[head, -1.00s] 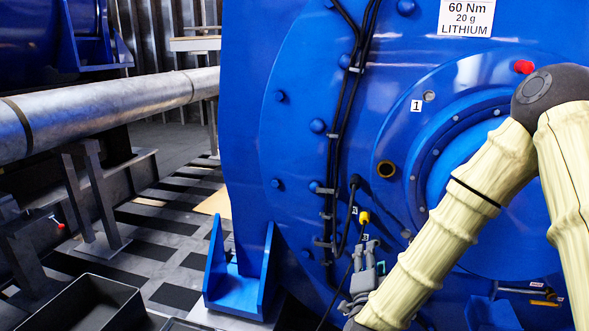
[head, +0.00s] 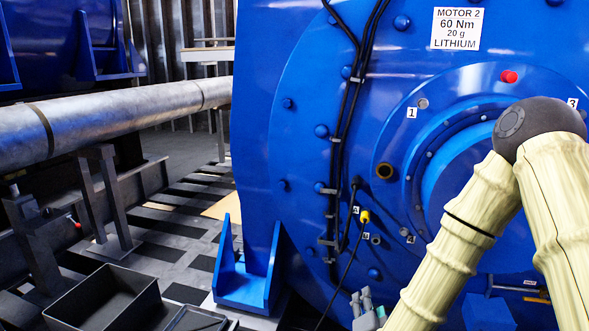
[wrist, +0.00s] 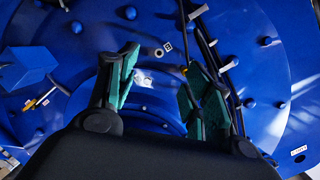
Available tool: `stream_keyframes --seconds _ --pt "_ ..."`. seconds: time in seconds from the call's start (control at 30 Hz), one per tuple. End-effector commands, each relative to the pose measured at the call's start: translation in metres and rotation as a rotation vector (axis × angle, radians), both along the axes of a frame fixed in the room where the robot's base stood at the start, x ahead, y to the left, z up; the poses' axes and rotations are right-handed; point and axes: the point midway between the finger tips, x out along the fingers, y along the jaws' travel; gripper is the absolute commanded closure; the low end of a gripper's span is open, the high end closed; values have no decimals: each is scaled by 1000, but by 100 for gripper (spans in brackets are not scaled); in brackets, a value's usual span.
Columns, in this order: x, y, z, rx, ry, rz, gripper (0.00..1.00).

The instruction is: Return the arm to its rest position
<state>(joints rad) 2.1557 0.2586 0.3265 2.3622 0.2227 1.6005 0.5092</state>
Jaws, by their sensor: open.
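My gripper (wrist: 160,85) is open in the wrist view. Its two green-padded fingers stand apart with nothing between them, and the blue motor face lies beyond. My pale-covered arm bends at a dark elbow at the right. The blue motor (head: 300,150) fills the middle and right, with a label reading MOTOR 2, 60 Nm, 20 g, LITHIUM. A red plug (head: 509,76) and a yellow connector (head: 365,216) with a black cable sit on its face.
A dark open bin (head: 100,305) stands on the floor at lower left, with another tray (head: 195,318) beside it. A grey pipe (head: 130,112) on stands (head: 103,200) runs along the left. A blue motor foot (head: 243,285) stands near the bins. Striped floor lies between.

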Motion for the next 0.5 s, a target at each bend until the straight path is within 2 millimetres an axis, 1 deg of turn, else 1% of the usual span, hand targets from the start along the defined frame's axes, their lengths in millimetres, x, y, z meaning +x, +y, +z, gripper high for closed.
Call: stream_keyframes --seconds 0.03,0.17,0.27,0.3,0.37,0.4,0.47,0.5 --pt "-6 1 -15 -16 38 17 50" --pt "-25 3 -57 -71 160 77 50" --pt "-49 5 -100 -122 287 144 50" --pt "-62 5 -119 -148 346 176 50" --pt "-82 5 -147 -185 436 228 50" --pt "-97 5 -164 -208 495 263 50" --pt "-121 4 -190 -244 584 317 50" --pt "-138 3 -206 -264 644 355 50"
